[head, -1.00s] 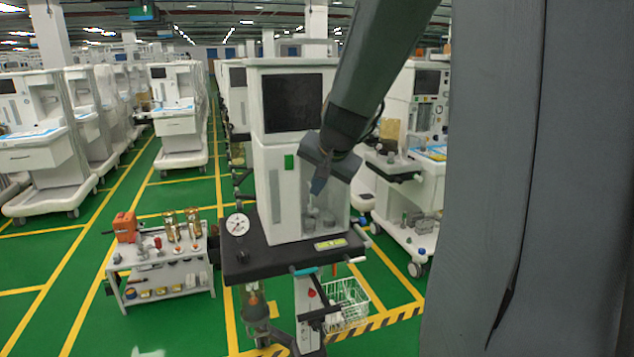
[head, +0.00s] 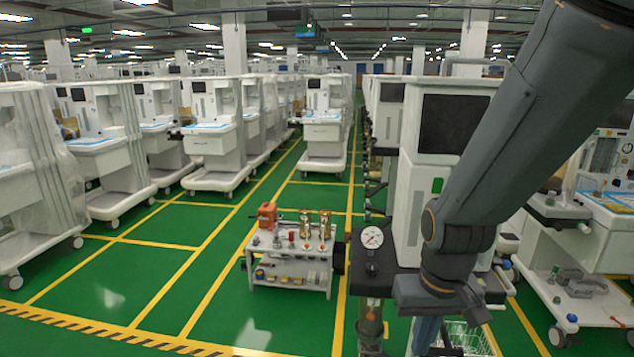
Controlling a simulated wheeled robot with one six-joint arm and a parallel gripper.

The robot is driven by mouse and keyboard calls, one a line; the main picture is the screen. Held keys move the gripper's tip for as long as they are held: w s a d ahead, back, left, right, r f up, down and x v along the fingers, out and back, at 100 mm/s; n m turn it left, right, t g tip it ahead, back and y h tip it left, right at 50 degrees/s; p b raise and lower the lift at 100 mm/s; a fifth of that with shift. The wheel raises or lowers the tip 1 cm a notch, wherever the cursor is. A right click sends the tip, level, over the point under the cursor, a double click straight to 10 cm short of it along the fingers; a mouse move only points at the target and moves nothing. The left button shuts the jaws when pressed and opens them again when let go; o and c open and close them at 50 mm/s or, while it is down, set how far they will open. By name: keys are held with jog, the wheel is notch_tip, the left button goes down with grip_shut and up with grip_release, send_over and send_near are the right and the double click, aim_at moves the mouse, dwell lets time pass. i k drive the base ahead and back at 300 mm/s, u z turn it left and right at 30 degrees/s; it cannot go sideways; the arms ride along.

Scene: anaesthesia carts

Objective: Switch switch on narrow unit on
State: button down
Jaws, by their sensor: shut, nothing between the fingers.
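The narrow white unit (head: 410,165) with a dark screen (head: 453,124) stands right of centre in the head view. A small green rectangle (head: 437,185), which looks like a switch, is on its front below the screen; whether it is on or off cannot be told. My gripper (head: 424,338) points down at the lower edge of the picture, in front of the unit and below the green rectangle. Its fingers look closed and hold nothing visible. My arm covers the right part of the unit's front.
A round gauge (head: 372,238) sits at the unit's left front. A low grey trolley (head: 291,265) with an orange device and brass parts stands to the left. White carts (head: 215,140) line the left; another cart (head: 590,235) stands at right.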

aim_at(437, 185)
jog(key=k, duration=0.5)
jog(key=u, duration=3.1)
jog(key=k, duration=2.45)
jog(key=z, duration=2.4)
